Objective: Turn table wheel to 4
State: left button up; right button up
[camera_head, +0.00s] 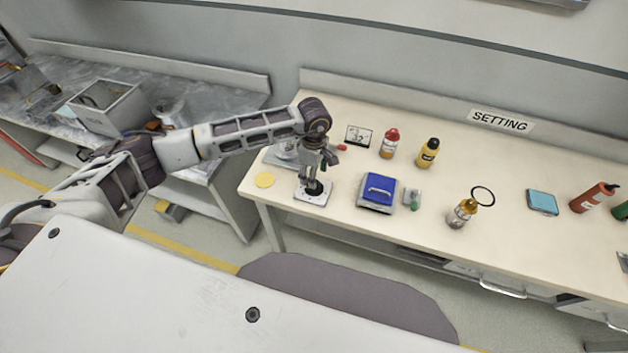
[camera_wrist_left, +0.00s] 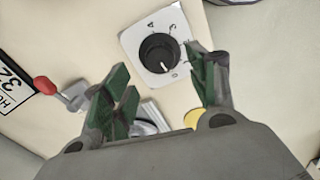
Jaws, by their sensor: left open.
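The table wheel is a black round knob (camera_wrist_left: 157,50) on a white square plate with small dark marks around it. A white pointer line on the knob points down and slightly right in the left wrist view. One mark above the knob looks like a 4; the others are hard to read. In the head view the white plate (camera_head: 311,198) lies near the table's front left corner, its knob partly hidden by my gripper. My left gripper (camera_head: 314,180) is above the knob. In the left wrist view its green-padded fingers (camera_wrist_left: 160,88) are apart with nothing between them.
A red-capped bottle (camera_head: 389,143), a yellow bottle (camera_head: 428,152) and a small framed card (camera_head: 358,136) stand behind.

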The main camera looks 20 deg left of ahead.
pick_arm(q)
jog(key=shift+f+p, duration=0.3)
jog(key=shift+f, duration=2.15)
jog(key=c, duration=1)
jog(key=shift+c, duration=0.2)
